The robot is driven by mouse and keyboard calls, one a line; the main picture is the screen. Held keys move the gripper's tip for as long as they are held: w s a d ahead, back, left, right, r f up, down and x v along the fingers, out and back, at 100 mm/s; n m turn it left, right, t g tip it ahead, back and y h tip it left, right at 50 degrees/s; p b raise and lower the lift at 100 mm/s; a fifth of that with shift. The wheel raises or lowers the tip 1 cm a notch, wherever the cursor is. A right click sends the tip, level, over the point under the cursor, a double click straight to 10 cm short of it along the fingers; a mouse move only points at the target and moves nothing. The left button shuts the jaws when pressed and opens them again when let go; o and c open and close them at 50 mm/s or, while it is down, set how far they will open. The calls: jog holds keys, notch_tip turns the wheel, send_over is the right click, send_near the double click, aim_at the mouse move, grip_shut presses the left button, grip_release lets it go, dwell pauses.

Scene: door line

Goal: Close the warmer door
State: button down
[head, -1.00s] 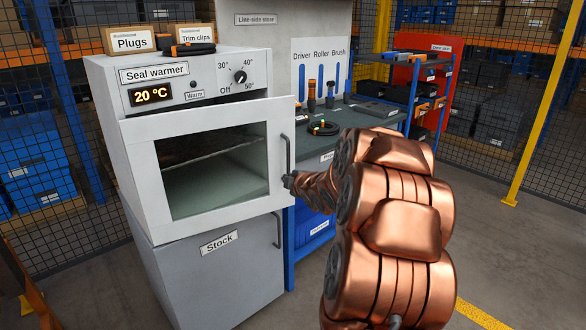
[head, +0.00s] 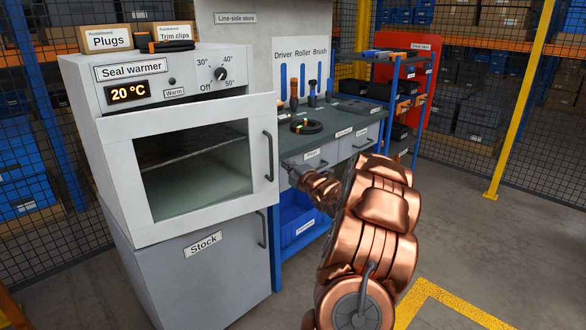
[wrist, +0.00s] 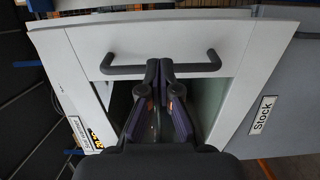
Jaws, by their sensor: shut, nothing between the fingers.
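The seal warmer (head: 150,75) is a white box at the left in the head view. Its white door (head: 200,212), with a dark window, stands ajar, its right edge out from the body. The dark grey bar handle (head: 268,155) is on the door's right side. It also shows in the wrist view (wrist: 208,66). My gripper (head: 286,164) is just right of the handle, with a small gap in the head view. In the wrist view my fingers (wrist: 165,64) are shut together and overlap the handle's middle; contact there cannot be told.
A grey stock cabinet (head: 200,280) stands under the warmer. A workbench (head: 345,128) with tools and drawers is to the right, behind my gripper. Boxes (head: 105,38) sit on top of the warmer. The floor (head: 455,240) at the right is clear.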

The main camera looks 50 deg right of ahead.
aim_at(276, 156)
jog(key=shift+p+x, duration=0.85)
jog(key=shift+x, duration=3.2)
